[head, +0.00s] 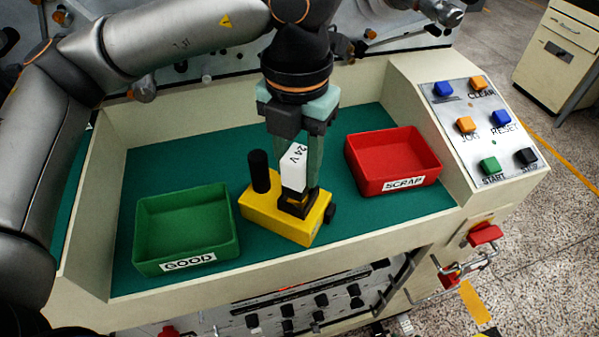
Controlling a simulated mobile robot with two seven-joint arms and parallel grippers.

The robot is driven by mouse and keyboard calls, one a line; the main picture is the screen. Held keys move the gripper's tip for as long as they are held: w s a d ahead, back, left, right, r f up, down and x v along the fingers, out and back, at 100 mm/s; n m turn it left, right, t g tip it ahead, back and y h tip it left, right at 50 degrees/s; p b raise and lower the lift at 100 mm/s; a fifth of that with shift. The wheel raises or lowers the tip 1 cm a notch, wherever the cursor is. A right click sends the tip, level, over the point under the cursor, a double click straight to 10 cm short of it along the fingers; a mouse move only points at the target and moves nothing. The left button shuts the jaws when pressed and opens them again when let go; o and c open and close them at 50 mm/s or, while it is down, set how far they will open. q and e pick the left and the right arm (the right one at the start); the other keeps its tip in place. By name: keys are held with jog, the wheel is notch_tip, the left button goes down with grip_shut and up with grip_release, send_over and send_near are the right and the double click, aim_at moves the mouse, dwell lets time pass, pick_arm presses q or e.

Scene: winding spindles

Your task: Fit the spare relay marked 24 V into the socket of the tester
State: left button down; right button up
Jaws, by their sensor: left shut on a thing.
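The relay (293,168) is white and marked 24 V. It stands upright at the black socket (298,205) on top of the yellow tester (263,214). I cannot tell whether it is fully seated, as its lower end meets the dark socket. My left gripper (302,170) comes down from above and is shut on the relay. Its fingers hide part of the relay's far side. The tester has a black cylinder (260,171) standing on its left and a black knob (330,213) at its right end. My right gripper is not in view.
A green tray marked GOOD (188,222) sits left of the tester. A red tray marked SCRAP (393,160) sits to the right. Raised cream walls border the green mat (150,165). A button panel (482,128) is at the right.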

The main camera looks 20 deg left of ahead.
aim_at(299, 180)
pick_arm(q)
jog(key=shift+w+f, duration=0.2)
jog(key=shift+f, duration=0.1)
jog(key=f, duration=0.3)
jog(key=shift+w+a+f, duration=0.1)
jog(key=shift+w+f, duration=0.1)
